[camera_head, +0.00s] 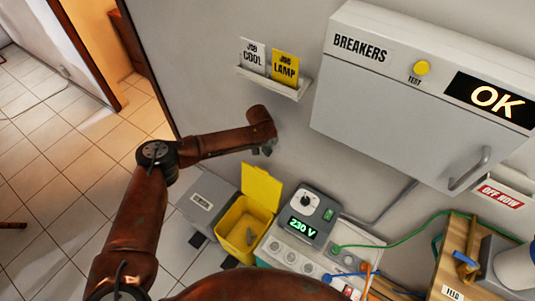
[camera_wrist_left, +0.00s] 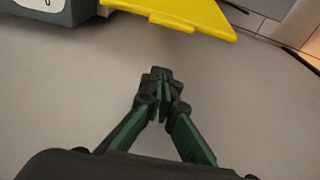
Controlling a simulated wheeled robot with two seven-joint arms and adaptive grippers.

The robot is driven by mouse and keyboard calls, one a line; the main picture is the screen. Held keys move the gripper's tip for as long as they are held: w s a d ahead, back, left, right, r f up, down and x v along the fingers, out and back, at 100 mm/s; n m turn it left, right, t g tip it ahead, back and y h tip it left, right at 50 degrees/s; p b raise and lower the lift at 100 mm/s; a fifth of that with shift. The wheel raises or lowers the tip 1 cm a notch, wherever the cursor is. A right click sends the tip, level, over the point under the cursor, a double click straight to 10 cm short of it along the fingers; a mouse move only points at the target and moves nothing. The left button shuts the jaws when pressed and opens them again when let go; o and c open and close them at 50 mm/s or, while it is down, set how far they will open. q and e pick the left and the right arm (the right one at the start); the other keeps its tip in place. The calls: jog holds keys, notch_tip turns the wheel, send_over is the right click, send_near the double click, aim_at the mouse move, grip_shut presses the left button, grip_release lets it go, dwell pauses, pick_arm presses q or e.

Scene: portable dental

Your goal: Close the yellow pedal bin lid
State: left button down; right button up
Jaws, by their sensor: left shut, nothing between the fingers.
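The yellow pedal bin (camera_head: 238,237) stands on the floor by the wall, between a grey bin and a power unit. Its lid (camera_head: 262,187) is open and stands up at the back, and a grey item shows inside. My left gripper (camera_head: 267,151) is shut and empty, close to the wall, above and apart from the raised lid. In the left wrist view, the shut fingers (camera_wrist_left: 161,76) point toward the wall, and the yellow lid (camera_wrist_left: 195,14) crosses the top of the picture. My right gripper is not in view.
A grey bin (camera_head: 207,195) stands left of the yellow one. The power unit (camera_head: 302,214), reading 230 V, stands right of it with cables. The breaker box (camera_head: 400,120) and a card holder (camera_head: 272,85) are on the wall. Tiled floor at left is clear.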

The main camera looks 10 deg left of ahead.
pick_arm(q)
notch_tip(320, 180, down, 9)
jog(key=w+b, duration=0.2)
jog(key=b, duration=0.1)
jog(key=s, duration=0.1)
jog(key=s+r, duration=0.1)
jog(key=s+a+p, duration=0.1)
jog(key=s, duration=0.1)
jog(key=shift+s+a+r, duration=0.1)
jog(key=shift+r, duration=0.25)
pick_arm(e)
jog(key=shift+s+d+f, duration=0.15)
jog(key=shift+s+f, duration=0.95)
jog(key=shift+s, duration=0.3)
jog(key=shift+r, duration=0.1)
